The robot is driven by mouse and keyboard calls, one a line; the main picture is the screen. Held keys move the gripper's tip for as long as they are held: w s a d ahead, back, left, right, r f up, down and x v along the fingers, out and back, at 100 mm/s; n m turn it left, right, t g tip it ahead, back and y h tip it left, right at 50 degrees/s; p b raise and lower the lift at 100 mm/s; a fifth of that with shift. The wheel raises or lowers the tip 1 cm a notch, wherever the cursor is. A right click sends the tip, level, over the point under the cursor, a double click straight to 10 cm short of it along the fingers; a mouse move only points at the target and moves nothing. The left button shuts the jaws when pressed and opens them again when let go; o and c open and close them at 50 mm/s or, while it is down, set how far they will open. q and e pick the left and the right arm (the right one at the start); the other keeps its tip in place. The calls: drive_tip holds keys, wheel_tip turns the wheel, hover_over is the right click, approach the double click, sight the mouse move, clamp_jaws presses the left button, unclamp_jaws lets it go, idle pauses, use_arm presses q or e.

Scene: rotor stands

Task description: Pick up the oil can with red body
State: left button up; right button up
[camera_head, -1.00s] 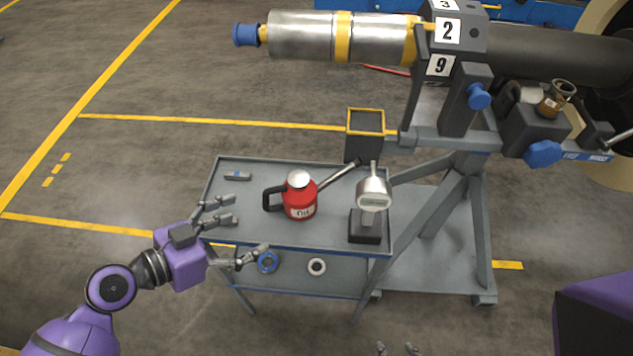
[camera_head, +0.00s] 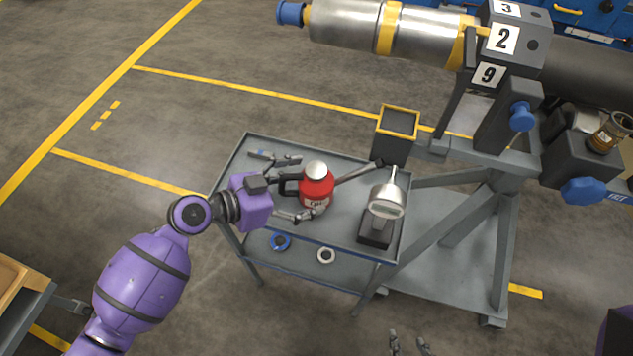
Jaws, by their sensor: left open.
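The oil can (camera_head: 316,188) has a red body, a silver cap, a dark handle on its left and a long spout pointing up to the right. It stands upright on the top of the grey cart. My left gripper (camera_head: 298,189) is open at the can's handle side, with fingers behind and in front of the handle. Its front finger reaches near the lower left of the body. Whether any finger touches the can I cannot tell. My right gripper (camera_head: 408,344) shows only its two separated fingertips at the bottom edge, away from the cart.
A gauge on a dark base (camera_head: 376,232) stands right of the can. A small grey tool (camera_head: 260,155) lies at the cart's back left. The cart's lower shelf holds a blue ring (camera_head: 280,242) and a white ring (camera_head: 326,255). The rotor stand (camera_head: 505,240) is on the right.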

use_arm(q)
drive_tip(key=shift+x, duration=1.25)
drive_tip(key=c, duration=1.5)
drive_tip(key=shift+r, duration=0.15)
drive_tip(key=shift+r, duration=0.25)
wheel_tip(320, 180, up, 2)
drive_tip(key=shift+r+p, duration=0.1)
drive_tip(key=shift+p, duration=0.2)
drive_tip(key=s+r, duration=0.4)
drive_tip(key=r, duration=0.1)
drive_tip(key=shift+a+r+p, duration=0.1)
drive_tip(key=shift+a+p, duration=0.1)
drive_tip(key=shift+p, duration=0.1)
drive_tip(key=s+r, duration=0.1)
drive_tip(key=s, duration=0.2)
drive_tip(key=s+r, duration=0.2)
drive_tip(key=s, duration=0.1)
drive_tip(key=s+r, duration=0.2)
drive_tip(key=s, duration=0.2)
drive_tip(key=shift+a, duration=0.25)
